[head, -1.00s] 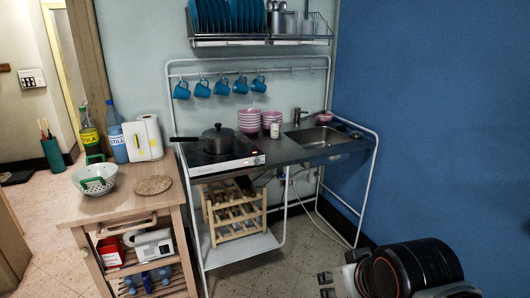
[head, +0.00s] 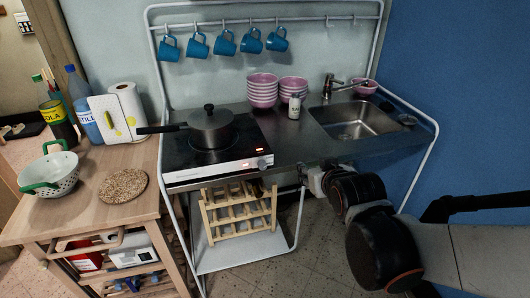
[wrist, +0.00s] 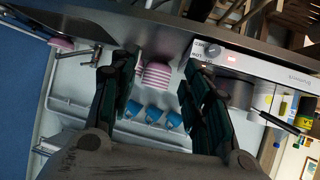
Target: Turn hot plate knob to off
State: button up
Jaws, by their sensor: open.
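The hot plate (head: 180,152) is black with a white front panel and sits at the left of the metal counter, with a lidded dark pot (head: 210,130) on it. Its knob (head: 261,163) is at the right end of the panel, near a small red light. The wrist view is upside down and shows the knob (wrist: 212,50) with the lit red light (wrist: 231,59) beside it. My gripper (head: 308,180) is right of the knob and apart from it, at the counter's front edge. In the wrist view my gripper (wrist: 158,75) has its fingers spread and empty.
A sink (head: 350,120) is at the counter's right, with pink bowls (head: 262,90) and a white shaker (head: 294,106) behind the front edge. A wooden cart (head: 90,205) stands left. A wooden rack (head: 238,212) is below the hot plate. White frame tubes border the counter.

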jog(key=w+a+f+n+t+y, duration=0.1)
jog(key=w+a+f, duration=0.1)
jog(key=w+a, duration=0.2)
jog(key=y, duration=0.1)
send_near(263, 167)
jog(key=shift+n, duration=0.4)
jog(key=b+x, duration=0.3)
jog(key=x, duration=0.5)
jog(key=shift+w+f+b, duration=0.15)
jog(key=shift+w+b, duration=0.15)
jog(key=shift+b, duration=0.05)
grip_shut()
